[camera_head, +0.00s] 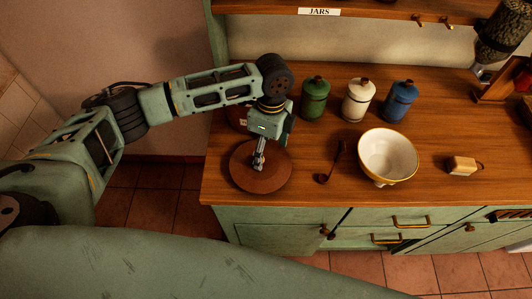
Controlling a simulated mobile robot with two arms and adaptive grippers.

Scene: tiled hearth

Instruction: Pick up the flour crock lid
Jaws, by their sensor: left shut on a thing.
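The flour crock lid is a round, flat reddish-brown disc (244,181) at the left front of the wooden counter. My left gripper (259,165) points down at its middle and is shut on it; the fingers hide the grip point. I cannot tell whether the lid touches what is below it or hangs just above. A reddish-brown thing (238,116), perhaps part of a crock, shows behind my left wrist, mostly hidden. My right gripper is not in view.
Green (314,102), white (358,101) and blue (398,103) jars stand behind. A dark ladle (338,160), a cream bowl (388,157) and a small yellowish block (462,166) lie to the right. The shelf (365,8) is above. The counter (425,190) is clear around the block.

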